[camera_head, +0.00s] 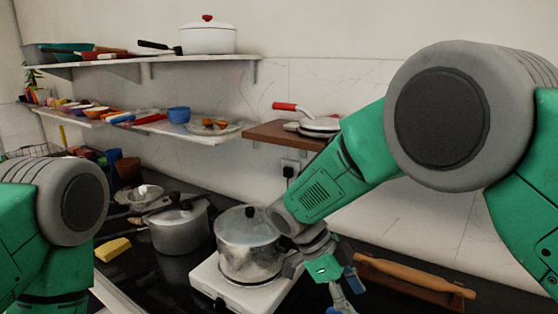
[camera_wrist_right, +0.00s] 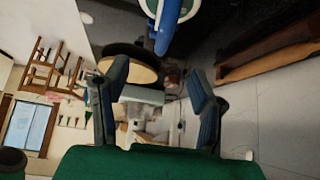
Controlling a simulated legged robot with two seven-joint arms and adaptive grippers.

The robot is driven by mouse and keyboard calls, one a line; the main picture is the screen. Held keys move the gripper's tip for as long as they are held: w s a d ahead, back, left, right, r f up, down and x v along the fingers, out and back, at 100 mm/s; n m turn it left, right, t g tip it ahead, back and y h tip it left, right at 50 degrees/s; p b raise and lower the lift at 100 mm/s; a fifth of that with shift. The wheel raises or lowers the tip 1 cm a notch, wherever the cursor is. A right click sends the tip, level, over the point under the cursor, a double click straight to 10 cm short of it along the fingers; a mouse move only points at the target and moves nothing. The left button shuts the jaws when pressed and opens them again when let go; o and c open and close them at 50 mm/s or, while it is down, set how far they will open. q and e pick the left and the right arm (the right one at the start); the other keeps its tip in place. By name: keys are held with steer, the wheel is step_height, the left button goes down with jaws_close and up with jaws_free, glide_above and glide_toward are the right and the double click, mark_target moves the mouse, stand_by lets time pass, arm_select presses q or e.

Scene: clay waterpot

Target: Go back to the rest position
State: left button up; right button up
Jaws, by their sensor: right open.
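My right gripper (camera_head: 344,284) hangs just right of the steel pot in the head view, with its blue-padded fingers pointing down. In the right wrist view its fingers (camera_wrist_right: 158,92) are spread apart and hold nothing. My left arm shows only as a green and grey joint at the left edge; its gripper is out of frame. The steel pot (camera_head: 250,252) with a lid stands on a white burner (camera_head: 205,278). My right forearm and wrist pass in front of the pot's right side, so I cannot tell whether they touch it.
A grey lidded pot (camera_head: 178,232) and a yellow sponge (camera_head: 112,249) are on the dark counter at left. Wall shelves (camera_head: 150,59) carry a white pot (camera_head: 208,40) and dishes. A wooden shelf (camera_head: 285,134) is behind my right arm.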

steer(key=shift+t, duration=0.3)
steer(key=v, duration=0.5)
steer(key=shift+a, duration=0.3)
steer(key=x, duration=0.8)
steer(key=shift+s+b, duration=0.2)
steer(key=shift+b, duration=0.15)
steer(key=d+y+p, duration=0.1)
steer(key=p, duration=0.3)
steer(key=d+t+y+p, duration=0.1)
steer(key=p, duration=0.3)
steer(key=s+r+y+p, duration=0.1)
steer(key=y+p, duration=0.1)
steer(key=p, duration=0.1)
steer(key=shift+s+d+p, duration=0.1)
steer(key=shift+d+p, duration=0.3)
steer(key=shift+d+f+t+y+p, duration=0.15)
steer(key=shift+f+t+y+p, duration=0.2)
steer(key=shift+p, duration=0.25)
